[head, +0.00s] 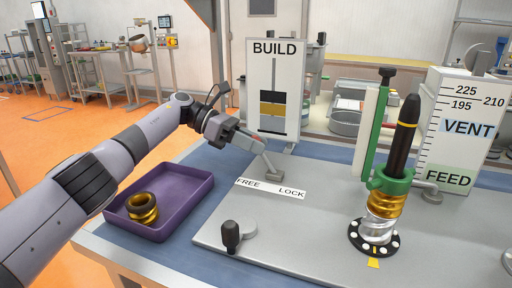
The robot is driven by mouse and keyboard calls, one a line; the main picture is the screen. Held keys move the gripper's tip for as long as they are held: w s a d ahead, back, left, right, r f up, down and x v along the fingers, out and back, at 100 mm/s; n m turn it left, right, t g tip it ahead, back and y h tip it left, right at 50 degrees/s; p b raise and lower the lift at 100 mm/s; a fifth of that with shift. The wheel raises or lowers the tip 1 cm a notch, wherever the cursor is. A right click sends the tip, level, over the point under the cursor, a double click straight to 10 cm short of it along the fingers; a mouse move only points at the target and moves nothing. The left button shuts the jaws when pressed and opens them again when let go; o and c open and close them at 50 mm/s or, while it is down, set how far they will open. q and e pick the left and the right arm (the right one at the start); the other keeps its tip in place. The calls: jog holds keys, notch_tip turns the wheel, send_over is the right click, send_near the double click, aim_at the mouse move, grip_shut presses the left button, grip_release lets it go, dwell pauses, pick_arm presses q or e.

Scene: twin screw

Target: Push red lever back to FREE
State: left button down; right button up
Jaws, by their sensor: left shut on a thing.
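My left gripper (250,143) is shut on the red lever at the middle of the grey plate, behind the label strip (271,188) that reads FREE at left and LOCK at right. The fingers hide most of the lever's handle, and only a little red shows between them. The lever's grey arm (269,162) slants from the gripper down to its pivot, above the middle to right part of the strip. My right gripper is not in view.
A BUILD board (273,62) stands close behind the gripper. A purple tray (196,181) with a brass ring (142,208) lies at left. A black-knobbed crank (231,236) is in front. At right stand a dark rod (406,125) in a green collar (391,181) and a VENT/FEED panel (461,150).

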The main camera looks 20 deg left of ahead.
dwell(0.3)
pick_arm(q)
jog(key=c, duration=0.8)
grip_release()
jog(key=v, duration=0.7)
jog(key=shift+a, duration=0.1)
